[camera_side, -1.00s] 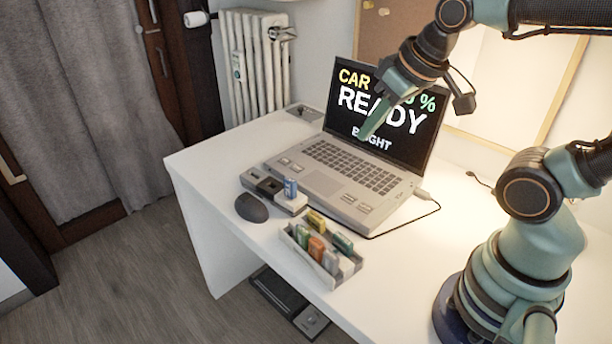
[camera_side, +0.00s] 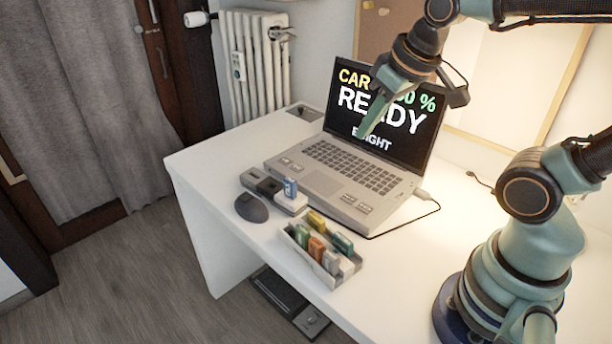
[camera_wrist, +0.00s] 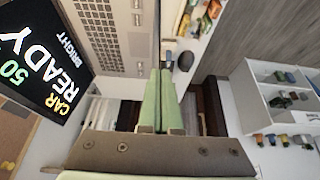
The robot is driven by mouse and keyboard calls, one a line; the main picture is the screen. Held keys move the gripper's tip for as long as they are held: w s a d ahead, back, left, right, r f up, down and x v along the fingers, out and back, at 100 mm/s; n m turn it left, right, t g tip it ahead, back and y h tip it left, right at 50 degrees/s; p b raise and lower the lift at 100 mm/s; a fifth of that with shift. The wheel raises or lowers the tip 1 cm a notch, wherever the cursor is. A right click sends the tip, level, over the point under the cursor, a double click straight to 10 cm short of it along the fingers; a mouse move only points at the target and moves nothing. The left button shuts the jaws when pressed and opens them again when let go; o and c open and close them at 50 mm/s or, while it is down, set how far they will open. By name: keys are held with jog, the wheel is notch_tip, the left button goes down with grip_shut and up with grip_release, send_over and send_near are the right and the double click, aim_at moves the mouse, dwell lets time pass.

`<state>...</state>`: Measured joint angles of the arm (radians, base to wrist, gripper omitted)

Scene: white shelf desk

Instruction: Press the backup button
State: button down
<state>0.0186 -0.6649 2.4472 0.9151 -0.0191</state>
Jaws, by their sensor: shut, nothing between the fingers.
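A grey laptop (camera_side: 320,185) stands open on the desk, its screen (camera_side: 350,118) reading "CAR", "READY" and "BRIGHT" with a partly covered percentage. Small pale buttons sit on its front left (camera_side: 291,163) and front right (camera_side: 358,203) corners. Their labels are too small to read, so I cannot tell which is backup. My gripper (camera_side: 364,134) is shut and empty, pointing down in front of the screen, apparently above the keyboard's far side. In the wrist view the green fingers (camera_wrist: 160,75) are together, with the laptop's keyboard (camera_wrist: 95,25) to their upper left.
A dark mouse (camera_side: 251,208) and a small dock (camera_side: 262,184) with a blue item (camera_side: 290,187) lie left of the laptop. A tray (camera_side: 335,282) of coloured blocks stands in front. A cable (camera_side: 424,195) leaves the laptop's right side.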

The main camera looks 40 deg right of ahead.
aim_at(349, 198)
jog(key=w+d+f+g, duration=0.5)
jog(key=w+d+f, duration=0.1)
jog(key=w+f, duration=0.1)
jog(key=shift+d+f, duration=0.25)
jog(key=shift+d, duration=0.15)
notch_tip(349, 198, down, 14)
dwell(0.8)
